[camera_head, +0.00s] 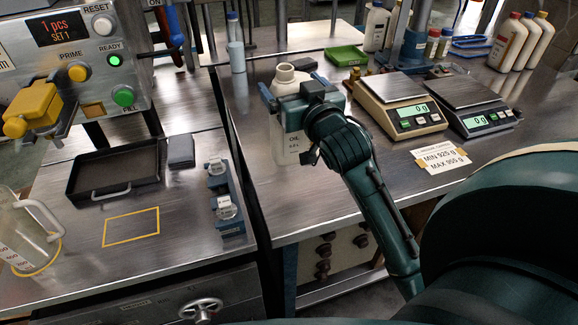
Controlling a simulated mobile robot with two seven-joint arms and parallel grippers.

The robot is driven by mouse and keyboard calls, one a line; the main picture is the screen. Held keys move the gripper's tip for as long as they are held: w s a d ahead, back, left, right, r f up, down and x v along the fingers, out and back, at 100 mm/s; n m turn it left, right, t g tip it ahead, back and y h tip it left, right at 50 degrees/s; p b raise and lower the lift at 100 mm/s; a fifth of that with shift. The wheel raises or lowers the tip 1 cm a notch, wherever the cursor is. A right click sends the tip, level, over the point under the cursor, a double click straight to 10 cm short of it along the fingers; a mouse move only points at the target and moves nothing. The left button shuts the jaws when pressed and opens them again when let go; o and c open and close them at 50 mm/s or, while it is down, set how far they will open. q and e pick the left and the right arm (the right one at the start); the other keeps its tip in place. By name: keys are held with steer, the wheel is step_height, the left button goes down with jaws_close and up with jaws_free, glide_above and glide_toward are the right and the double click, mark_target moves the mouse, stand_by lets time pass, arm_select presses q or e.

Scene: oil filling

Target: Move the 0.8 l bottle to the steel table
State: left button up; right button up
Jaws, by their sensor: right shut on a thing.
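A white bottle with an "OIL" label (294,145) stands upright, its open neck facing up, at the left edge of the right-hand steel table. My right gripper (298,98) is shut around its upper body, with one finger on each side. The gripper and wrist hide part of the bottle, and its base is partly hard to make out against the table edge. The right-hand steel table (310,207) carries the scales; another steel table (182,240) stands at the left under the filling machine. My left gripper is not in view.
Two scales (398,103) (473,104) reading 0 g and a weight card (440,158) are right of the bottle. The left table holds a black tray (115,172), a yellow outlined square (131,227), a clear jug (28,235) and a blue fixture (227,205). A gap separates the tables.

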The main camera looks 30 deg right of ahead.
arm_select(q)
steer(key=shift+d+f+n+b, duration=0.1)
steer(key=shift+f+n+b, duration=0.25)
steer(key=shift+b, duration=0.35)
arm_select(e)
steer(key=shift+s+f, duration=0.1)
steer(key=shift+f, duration=4.65)
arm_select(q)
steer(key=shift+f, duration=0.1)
arm_select(e)
steer(key=shift+f, duration=0.1)
steer(key=o, duration=1.7)
steer(key=shift+f, duration=0.15)
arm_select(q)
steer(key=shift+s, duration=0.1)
arm_select(e)
steer(key=shift+o, duration=0.2)
steer(key=shift+s, duration=0.2)
arm_select(q)
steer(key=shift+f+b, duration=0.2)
steer(key=shift+b, duration=0.4)
arm_select(e)
steer(key=s+a, duration=0.2)
steer(key=s, duration=0.9)
steer(key=shift+s, duration=0.25)
